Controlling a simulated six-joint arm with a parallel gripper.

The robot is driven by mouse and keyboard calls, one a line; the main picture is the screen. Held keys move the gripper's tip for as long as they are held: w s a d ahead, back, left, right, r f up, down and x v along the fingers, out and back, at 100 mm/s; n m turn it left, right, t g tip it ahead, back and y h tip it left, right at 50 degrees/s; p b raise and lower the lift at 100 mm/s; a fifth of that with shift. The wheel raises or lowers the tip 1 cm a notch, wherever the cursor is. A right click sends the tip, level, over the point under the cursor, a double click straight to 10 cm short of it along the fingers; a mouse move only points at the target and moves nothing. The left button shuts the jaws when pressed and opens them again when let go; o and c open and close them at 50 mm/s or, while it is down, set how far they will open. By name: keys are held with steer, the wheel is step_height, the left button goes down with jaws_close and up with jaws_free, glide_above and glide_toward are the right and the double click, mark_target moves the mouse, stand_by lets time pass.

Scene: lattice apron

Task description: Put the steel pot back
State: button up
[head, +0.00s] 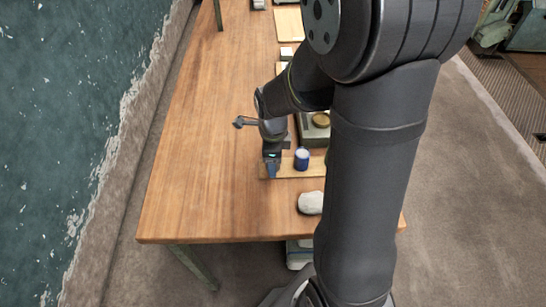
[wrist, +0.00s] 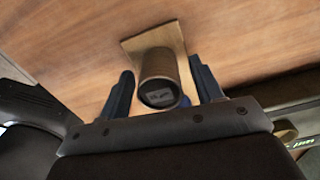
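A small cylinder with a shiny brownish side and a dark near end (wrist: 158,82) shows in the wrist view, and I take it to be the steel pot. It is at a pale wooden board (wrist: 150,40), which also shows in the head view (head: 288,172). My gripper (head: 271,172) is low over the left end of this board. Its two blue fingers (wrist: 165,88) stand on either side of the cylinder, with narrow gaps that look empty. In the head view the gripper hides the cylinder. Whether the cylinder touches the board is unclear.
A blue cup with a white top (head: 301,160) stands on the board close to the gripper's right. A grey tray with a round golden item (head: 320,119) is behind it. A whitish lump (head: 311,203) lies nearer. The tabletop (head: 205,150) to the left is clear.

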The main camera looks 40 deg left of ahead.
step_height(320, 180, up, 12)
steer(key=shift+r, duration=0.2)
stand_by(0.4)
step_height(320, 180, down, 12)
steer(key=shift+f, duration=0.2)
steer(key=shift+a+r, duration=0.1)
steer(key=shift+r, duration=0.9)
